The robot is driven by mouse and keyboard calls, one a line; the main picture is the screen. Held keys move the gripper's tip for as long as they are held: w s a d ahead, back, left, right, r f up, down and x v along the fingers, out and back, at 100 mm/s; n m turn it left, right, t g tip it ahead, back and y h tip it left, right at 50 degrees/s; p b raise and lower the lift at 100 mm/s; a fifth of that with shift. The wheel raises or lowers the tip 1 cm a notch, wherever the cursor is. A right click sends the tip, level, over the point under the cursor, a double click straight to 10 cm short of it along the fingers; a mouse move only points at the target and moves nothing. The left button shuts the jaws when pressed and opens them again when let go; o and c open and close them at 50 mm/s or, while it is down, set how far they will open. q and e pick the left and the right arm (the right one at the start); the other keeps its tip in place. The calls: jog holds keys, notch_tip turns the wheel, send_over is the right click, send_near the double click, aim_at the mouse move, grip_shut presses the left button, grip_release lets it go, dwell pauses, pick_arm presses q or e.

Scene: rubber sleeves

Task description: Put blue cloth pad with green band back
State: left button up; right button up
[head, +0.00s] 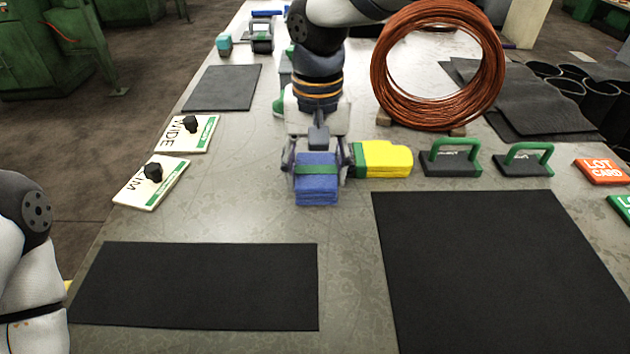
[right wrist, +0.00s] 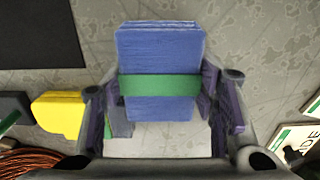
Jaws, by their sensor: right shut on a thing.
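The blue cloth pad (head: 317,190) with its green band is in the middle of the table in the head view. My right gripper (head: 317,171) is shut on it, one finger on each side at the band. In the right wrist view the pad (right wrist: 160,52) also sits between the fingers of the right gripper (right wrist: 163,95). I cannot tell whether the pad touches the table. My left arm shows at the left edge of the head view, but its gripper is out of view.
A yellow pad (head: 385,158) with a green band lies close right of the blue pad. Two green-handled blocks (head: 450,163) (head: 524,162) stand further right. A copper coil (head: 385,90) stands behind. Black mats (head: 200,285) (head: 500,260) lie in front, with bare table between.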

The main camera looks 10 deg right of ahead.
aim_at(317, 185)
notch_tip(317, 185, down, 3)
jog(key=shift+w+d+f, duration=0.1)
jog(key=shift+w+f, duration=0.05)
jog(key=shift+f, duration=0.15)
jog(key=o, duration=1.1)
jog(key=shift+o, duration=0.2)
notch_tip(317, 185, up, 12)
jog(key=shift+r+p, duration=0.15)
jog(key=shift+p, duration=0.15)
